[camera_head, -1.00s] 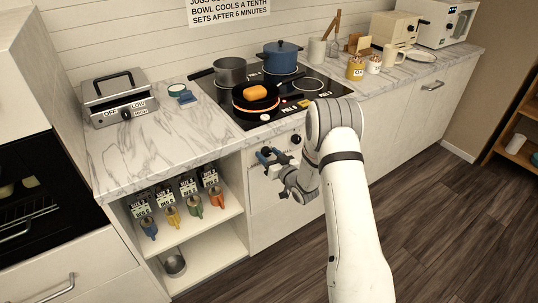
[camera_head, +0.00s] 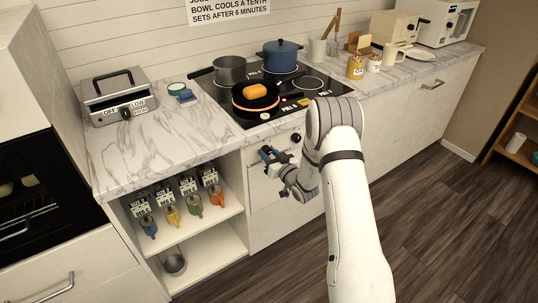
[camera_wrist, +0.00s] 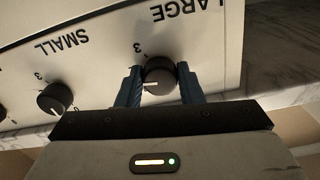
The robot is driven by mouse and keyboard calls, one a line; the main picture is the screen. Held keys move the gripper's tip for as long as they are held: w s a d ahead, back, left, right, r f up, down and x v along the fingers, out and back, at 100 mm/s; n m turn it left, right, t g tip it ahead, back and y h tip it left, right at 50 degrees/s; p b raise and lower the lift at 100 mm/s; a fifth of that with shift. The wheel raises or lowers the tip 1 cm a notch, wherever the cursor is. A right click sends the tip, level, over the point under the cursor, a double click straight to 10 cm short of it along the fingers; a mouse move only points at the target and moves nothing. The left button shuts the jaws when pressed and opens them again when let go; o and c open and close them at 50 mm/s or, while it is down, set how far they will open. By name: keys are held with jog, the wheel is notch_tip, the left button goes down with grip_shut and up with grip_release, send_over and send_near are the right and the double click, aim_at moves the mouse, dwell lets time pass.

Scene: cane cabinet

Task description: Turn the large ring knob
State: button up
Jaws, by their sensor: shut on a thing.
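In the wrist view the large ring knob (camera_wrist: 159,76), dark and round with a pale pointer line, sits below the word LARGE on the white panel. My gripper (camera_wrist: 159,88) has its two blue fingers on either side of this knob and is shut on it. The pointer line lies roughly sideways, toward the left in this view. In the head view my gripper (camera_head: 268,154) is at the cabinet front below the cooktop (camera_head: 318,85). There the knob is hidden by my gripper.
The small knob (camera_wrist: 55,98) is to the left in the wrist view. On the cooktop are a black pan (camera_head: 243,103) with an orange item, a grey pot (camera_head: 230,70) and a blue pot (camera_head: 280,56). Mugs (camera_head: 172,215) stand on the open shelf at left.

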jog(key=shift+f+b, duration=0.2)
jog(key=shift+b, duration=0.15)
jog(key=n+b, duration=0.2)
jog(key=b, duration=0.1)
jog(key=n+b, duration=0.1)
jog(key=b, duration=0.2)
jog(key=shift+d+f+n+b, duration=0.1)
jog(key=shift+f+n+b, duration=0.1)
jog(key=shift+n+b, duration=0.2)
jog(key=n+b, duration=0.6)
jog(key=b, duration=0.5)
jog(key=n+b, duration=0.5)
jog(key=b, duration=0.4)
jog(key=shift+r+n, duration=0.1)
jog(key=shift+n, duration=0.3)
jog(key=n+b, duration=0.3)
jog(key=b, duration=0.2)
jog(key=shift+r, duration=0.2)
jog(key=shift+r+n+b, duration=0.1)
jog(key=shift+n+b, duration=0.25)
jog(key=shift+n, duration=0.15)
jog(key=shift+w+r, duration=0.1)
jog(key=o, duration=1)
jog(key=shift+c, duration=0.2)
